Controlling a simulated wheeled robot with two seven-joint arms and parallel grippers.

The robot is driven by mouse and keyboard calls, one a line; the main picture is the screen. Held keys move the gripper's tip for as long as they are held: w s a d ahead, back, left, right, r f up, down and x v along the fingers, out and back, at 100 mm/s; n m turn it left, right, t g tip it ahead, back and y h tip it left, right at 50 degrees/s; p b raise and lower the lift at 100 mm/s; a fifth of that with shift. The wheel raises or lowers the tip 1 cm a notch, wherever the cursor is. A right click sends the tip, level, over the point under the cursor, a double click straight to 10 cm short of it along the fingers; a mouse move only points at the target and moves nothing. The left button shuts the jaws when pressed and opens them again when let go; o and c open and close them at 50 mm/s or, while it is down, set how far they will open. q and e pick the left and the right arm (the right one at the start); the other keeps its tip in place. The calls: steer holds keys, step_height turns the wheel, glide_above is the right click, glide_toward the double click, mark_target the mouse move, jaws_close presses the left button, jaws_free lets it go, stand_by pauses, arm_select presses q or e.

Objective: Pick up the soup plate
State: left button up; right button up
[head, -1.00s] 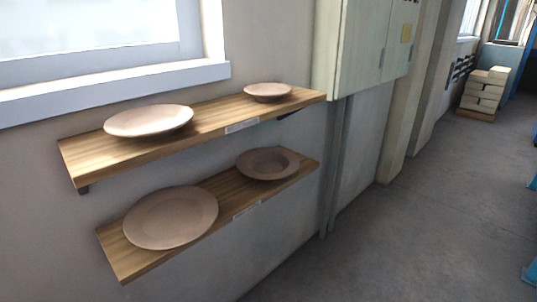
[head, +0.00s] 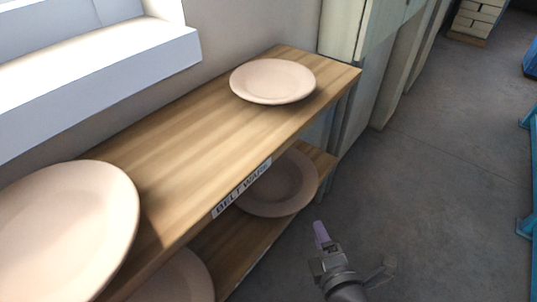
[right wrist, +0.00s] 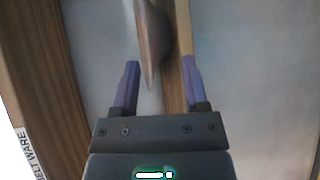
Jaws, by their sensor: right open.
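The plate that looks like the soup plate (head: 278,190), pinkish-beige and round, lies on the right part of the lower shelf, partly hidden under the upper shelf. My right gripper (head: 352,250) is in front of the lower shelf, to the lower right of this plate. In the right wrist view the gripper (right wrist: 158,85) is open. The plate's rim (right wrist: 152,45) shows edge-on ahead, in line with the gap between the two purple fingers, with no visible grip on it. My left gripper is not in view.
The wooden upper shelf (head: 190,135) carries a small plate (head: 272,80) at right and a larger one (head: 65,230) at left. Another plate (head: 175,280) lies on the lower shelf (head: 235,255) at left. Cabinets stand beyond the shelves. Open floor (head: 450,150) lies at right.

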mark_target(304, 199)
steer(key=x, duration=0.3)
steer(key=r+b+x, duration=0.1)
steer(key=x, duration=0.5)
steer(key=shift+w+a+r+b, duration=0.25)
steer(key=shift+w+a+b, duration=0.05)
steer(key=shift+w+a, duration=0.2)
steer(key=shift+w, duration=0.1)
steer(key=shift+c, duration=0.2)
steer(key=c, duration=0.7)
jaws_close()
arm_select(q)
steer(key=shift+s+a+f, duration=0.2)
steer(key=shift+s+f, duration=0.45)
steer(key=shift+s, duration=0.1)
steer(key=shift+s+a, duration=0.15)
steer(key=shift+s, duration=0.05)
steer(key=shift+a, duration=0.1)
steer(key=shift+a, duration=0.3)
